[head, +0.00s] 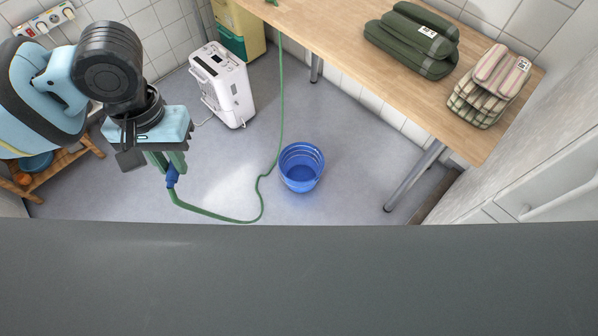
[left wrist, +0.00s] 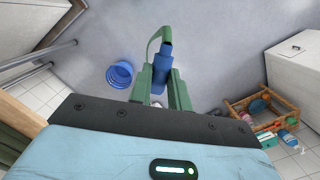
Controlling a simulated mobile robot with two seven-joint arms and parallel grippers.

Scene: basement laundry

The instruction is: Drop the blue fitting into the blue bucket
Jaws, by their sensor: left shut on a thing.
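The blue fitting (head: 171,177) is on the end of a green hose (head: 263,190). My left gripper (head: 170,163) is shut on the fitting, which hangs below its green fingers at the left of the head view. In the left wrist view the fitting (left wrist: 162,68) sticks out beyond the fingers, with the hose (left wrist: 154,44) bending from its far end. The blue bucket (head: 301,167) stands upright on the floor, right of the gripper and apart from it; its visible inside looks empty. The bucket also shows in the left wrist view (left wrist: 120,75), left of the fitting. My right gripper is not in view.
The hose passes left of the bucket and up beside the wooden table (head: 345,47), which holds folded green cloths (head: 412,42) and striped cloths (head: 490,85). A white appliance (head: 223,85) stands behind. A wooden rack (left wrist: 262,108) holds bottles.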

